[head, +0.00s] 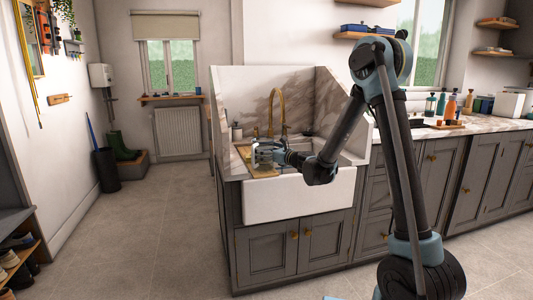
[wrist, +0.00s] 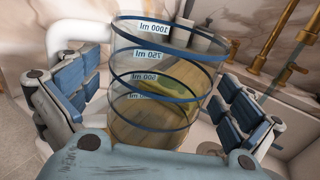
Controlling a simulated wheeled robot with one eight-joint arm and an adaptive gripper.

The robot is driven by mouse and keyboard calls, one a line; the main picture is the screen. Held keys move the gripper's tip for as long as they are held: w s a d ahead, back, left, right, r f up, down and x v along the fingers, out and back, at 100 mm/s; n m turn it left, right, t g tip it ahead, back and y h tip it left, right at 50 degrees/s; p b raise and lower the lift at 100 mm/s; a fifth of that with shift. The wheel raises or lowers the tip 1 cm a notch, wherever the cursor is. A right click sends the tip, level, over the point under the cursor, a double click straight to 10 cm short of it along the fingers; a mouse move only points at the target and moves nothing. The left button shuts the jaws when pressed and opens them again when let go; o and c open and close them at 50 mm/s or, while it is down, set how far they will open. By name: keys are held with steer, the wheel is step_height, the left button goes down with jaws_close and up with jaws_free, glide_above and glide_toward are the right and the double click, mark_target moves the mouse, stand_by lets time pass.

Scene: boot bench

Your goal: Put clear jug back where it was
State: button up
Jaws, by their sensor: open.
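The clear jug (wrist: 165,75) fills the middle of the wrist view. It is a see-through cylinder with blue bands and ml marks that read backwards. My gripper (wrist: 165,98) is open, with one blue-padded finger on each side of the jug. I cannot tell whether either finger touches it. In the head view my gripper (head: 268,153) is at the left part of the sink, over a wooden board (head: 262,171). The jug is too small and covered there to make out clearly. Its base is partly hidden by my gripper's body in the wrist view.
The white sink (head: 300,195) has a brass tap (head: 277,110) behind it, and brass pipework (wrist: 275,45) is close on the right in the wrist view. Marble splash panels stand around the sink. Bottles (head: 451,107) stand on the right counter.

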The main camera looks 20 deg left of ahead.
steer(key=s+d+r+n+g+h, duration=0.1)
steer(key=s+d+n, duration=0.4)
steer(key=d, duration=0.4)
steer(key=s+d+n+g+h, duration=0.1)
steer(key=s+d+n, duration=0.2)
steer(key=s+d, duration=0.45)
steer(key=s+d+f+n+g+h, duration=0.1)
steer(key=s+d+f+n+h, duration=0.3)
steer(key=s+d, duration=0.5)
steer(key=s+d+f+n+g+h, duration=0.2)
steer(key=s+d+f+n+h, duration=0.3)
steer(key=s+d, duration=0.5)
steer(key=s+d+f+n+g+h, duration=0.2)
steer(key=s+d+f+n+h, duration=0.2)
steer(key=d, duration=1.2)
steer(key=s+n, duration=0.3)
steer(key=s, duration=0.2)
steer(key=shift+s+f, duration=0.35)
steer(key=shift+d, duration=0.1)
